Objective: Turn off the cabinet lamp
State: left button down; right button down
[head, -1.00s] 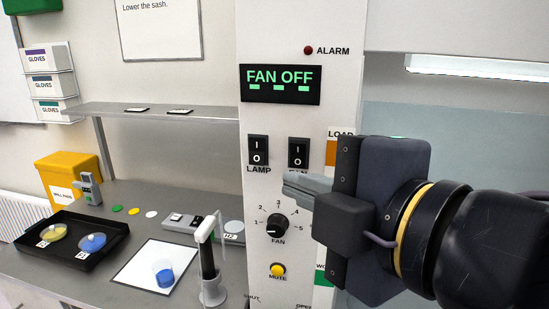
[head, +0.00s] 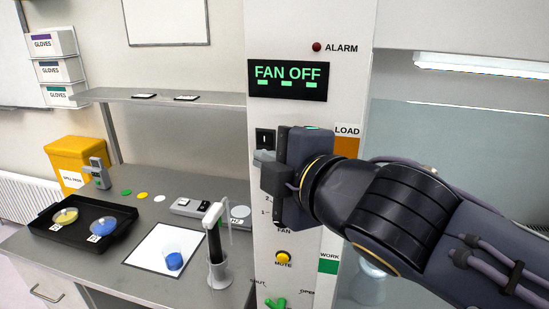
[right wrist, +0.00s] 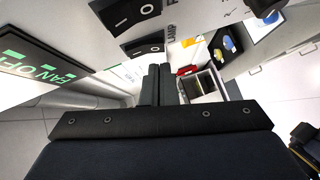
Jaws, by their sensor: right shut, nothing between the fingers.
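The lamp switch (head: 265,137) is a black rocker on the white control column. My right gripper covers its lower part in the head view. In the right wrist view the lamp switch (right wrist: 143,47) shows with its LAMP label, just beyond the fingertips. My right gripper (head: 262,157) is shut and empty, its fingertips at or just in front of the lower end of the switch; I cannot tell whether they touch. The cabinet lamp (head: 480,66), a white tube at upper right, looks lit.
A second rocker switch (right wrist: 125,12) sits beside the lamp switch. The display (head: 288,80) reads FAN OFF. The yellow mute button (head: 283,257) is lower on the column.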

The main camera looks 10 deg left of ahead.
pick_arm(q)
jog(key=shift+r, duration=0.35)
pick_arm(e)
jog(key=shift+w+f, duration=0.25)
jog(key=shift+w, duration=0.45)
pick_arm(q)
notch_tip(320, 180, down, 2)
jog(key=shift+b, duration=0.85)
pick_arm(e)
jog(key=shift+w+d+f, duration=0.1)
jog(key=shift+w, duration=0.1)
pick_arm(q)
jog(key=shift+s+f, duration=0.1)
